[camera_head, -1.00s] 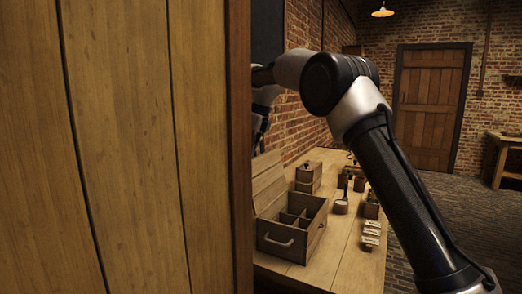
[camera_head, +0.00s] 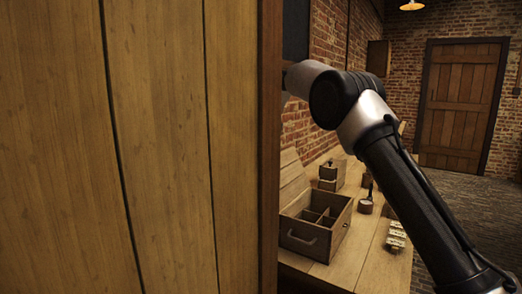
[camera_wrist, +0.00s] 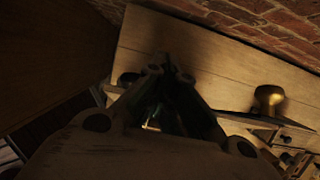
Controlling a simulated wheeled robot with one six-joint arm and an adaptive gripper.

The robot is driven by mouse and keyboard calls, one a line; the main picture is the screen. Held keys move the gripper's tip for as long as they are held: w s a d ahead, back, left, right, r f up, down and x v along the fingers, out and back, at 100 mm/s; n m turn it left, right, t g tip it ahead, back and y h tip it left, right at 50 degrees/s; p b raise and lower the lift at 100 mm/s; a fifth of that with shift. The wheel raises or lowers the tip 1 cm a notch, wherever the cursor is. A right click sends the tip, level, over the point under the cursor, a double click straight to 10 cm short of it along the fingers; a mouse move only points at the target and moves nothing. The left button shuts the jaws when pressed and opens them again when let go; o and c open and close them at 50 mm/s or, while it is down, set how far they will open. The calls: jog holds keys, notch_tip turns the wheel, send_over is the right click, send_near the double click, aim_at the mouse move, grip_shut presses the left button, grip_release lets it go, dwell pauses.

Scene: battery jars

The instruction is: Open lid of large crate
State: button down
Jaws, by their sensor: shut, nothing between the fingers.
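The large crate (camera_head: 300,240) stands on the bench in the head view, with a handle on its front and dividers inside. Its lid (camera_head: 292,177) is raised and leans back at the crate's rear left, so the compartments show. In the dark wrist view, my gripper (camera_wrist: 168,75) is shut and empty. A pale plank surface (camera_wrist: 215,65) lies beyond the fingers; I cannot tell whether it is the lid or whether the fingers touch it. The head view hides my gripper behind a wooden panel.
The wooden panel (camera_head: 160,150) fills the left of the head view. A small box (camera_head: 331,174), a round-based item (camera_head: 366,205) and several small pieces (camera_head: 396,237) sit on the bench (camera_head: 352,262). A brass knob (camera_wrist: 269,98) shows in the wrist view. Open floor lies at right.

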jog(key=shift+c, duration=2.1)
grip_release()
jog(key=shift+r, duration=0.1)
jog(key=v, duration=1.2)
jog(key=shift+s, duration=0.1)
